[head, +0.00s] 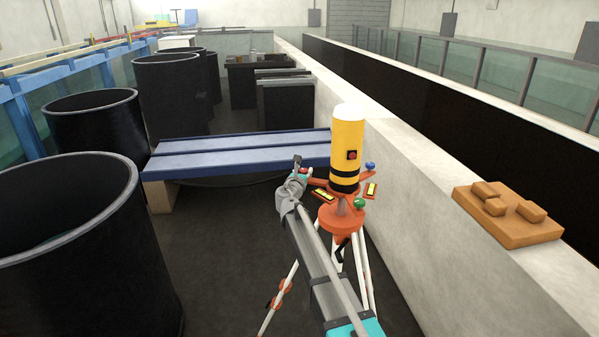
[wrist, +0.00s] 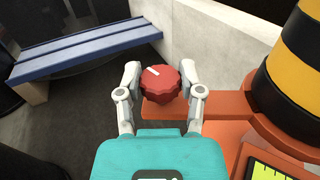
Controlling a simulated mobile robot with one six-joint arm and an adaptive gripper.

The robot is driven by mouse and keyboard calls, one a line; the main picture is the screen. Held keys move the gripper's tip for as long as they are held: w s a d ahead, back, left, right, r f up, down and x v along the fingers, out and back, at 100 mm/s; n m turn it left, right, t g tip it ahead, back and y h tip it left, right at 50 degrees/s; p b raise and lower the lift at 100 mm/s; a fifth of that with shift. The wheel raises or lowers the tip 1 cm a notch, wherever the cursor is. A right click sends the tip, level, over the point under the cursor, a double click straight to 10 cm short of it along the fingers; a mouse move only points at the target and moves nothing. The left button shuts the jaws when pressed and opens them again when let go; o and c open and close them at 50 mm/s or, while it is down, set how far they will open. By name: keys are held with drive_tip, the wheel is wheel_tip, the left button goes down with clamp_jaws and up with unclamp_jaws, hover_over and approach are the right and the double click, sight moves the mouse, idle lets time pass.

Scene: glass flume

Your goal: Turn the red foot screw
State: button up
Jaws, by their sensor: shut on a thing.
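The red foot screw (wrist: 160,82) is a ribbed knob with a white mark on its top, at the end of an orange arm of the instrument base. In the wrist view my gripper (wrist: 163,84) has one finger on each side of it, shut on the knob. In the head view my gripper (head: 301,172) is at the left of the base, and a little red of the screw shows there. The yellow and black instrument (head: 347,140) stands upright on an orange tripod head (head: 340,222). A blue knob (head: 370,166) and a green knob (head: 360,203) sit on its other arms.
Yellow level vials (head: 326,195) lie beside the instrument. A blue bench (head: 235,155) is behind my gripper. Black tubs (head: 70,240) stand on the left. A pale wall (head: 430,200) runs along the right, with an orange block tray (head: 508,233) on it. White tripod legs (head: 280,300) spread below.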

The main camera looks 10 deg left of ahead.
drive_tip(key=shift+a, duration=0.1)
idle(0.5)
drive_tip(key=shift+m+g+h, duration=0.3)
drive_tip(key=shift+m+h, duration=0.4)
drive_tip(key=shift+h, duration=0.3)
drive_tip(key=m+g+h, duration=0.1)
drive_tip(key=m+h, duration=0.1)
drive_tip(key=h, duration=0.1)
drive_tip(key=m+g+h, duration=0.2)
drive_tip(key=shift+w+h, duration=0.15)
drive_tip(key=shift+h, duration=0.25)
drive_tip(key=m+g+h, duration=0.2)
drive_tip(key=h, duration=0.1)
drive_tip(key=shift+m+g, duration=0.4)
drive_tip(key=shift+m+g+h, duration=0.5)
drive_tip(key=shift+g, duration=0.2)
drive_tip(key=shift+s+d, duration=0.25)
